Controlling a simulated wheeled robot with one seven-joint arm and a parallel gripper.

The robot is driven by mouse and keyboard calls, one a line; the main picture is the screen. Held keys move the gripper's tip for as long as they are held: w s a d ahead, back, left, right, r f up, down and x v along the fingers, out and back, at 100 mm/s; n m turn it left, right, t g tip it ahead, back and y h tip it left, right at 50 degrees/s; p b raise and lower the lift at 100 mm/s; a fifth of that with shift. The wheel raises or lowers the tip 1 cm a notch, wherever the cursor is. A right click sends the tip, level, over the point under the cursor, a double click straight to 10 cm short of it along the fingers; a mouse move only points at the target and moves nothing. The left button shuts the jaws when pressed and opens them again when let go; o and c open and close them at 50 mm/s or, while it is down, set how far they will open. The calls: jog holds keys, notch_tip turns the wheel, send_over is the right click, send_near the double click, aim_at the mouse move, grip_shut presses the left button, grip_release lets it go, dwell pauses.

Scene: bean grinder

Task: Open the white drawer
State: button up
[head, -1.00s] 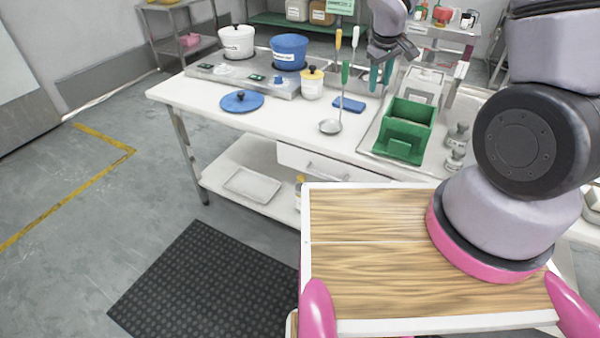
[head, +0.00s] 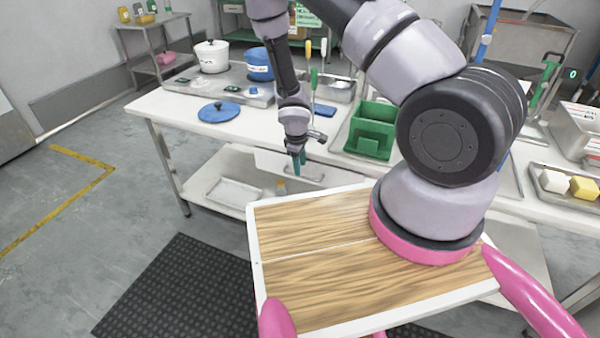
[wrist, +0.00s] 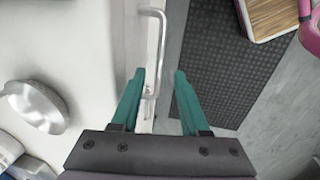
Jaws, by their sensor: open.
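The white drawer (head: 268,162) sits under the front edge of the white table, and it looks closed. Its metal bar handle (wrist: 157,45) shows in the wrist view, running up from between my fingertips. My gripper (wrist: 160,78) is open, with one teal finger on each side of the handle's near end. In the head view my gripper (head: 299,165) points down in front of the drawer and hides part of it and its handle. I cannot tell whether a finger touches the handle.
A metal ladle (wrist: 36,106) lies on the tabletop beside the drawer edge. A green holder (head: 371,130) stands on the table to the right. A blue lid (head: 218,111) lies to the left. The floor before the table is open, with a black mat (head: 170,290).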

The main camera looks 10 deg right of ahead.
jog(key=shift+w+d+f, duration=0.15)
jog(key=shift+f, duration=0.85)
jog(key=shift+w+d+f, duration=0.1)
jog(key=shift+w+f, duration=0.05)
jog(key=shift+f, duration=0.85)
grip_shut()
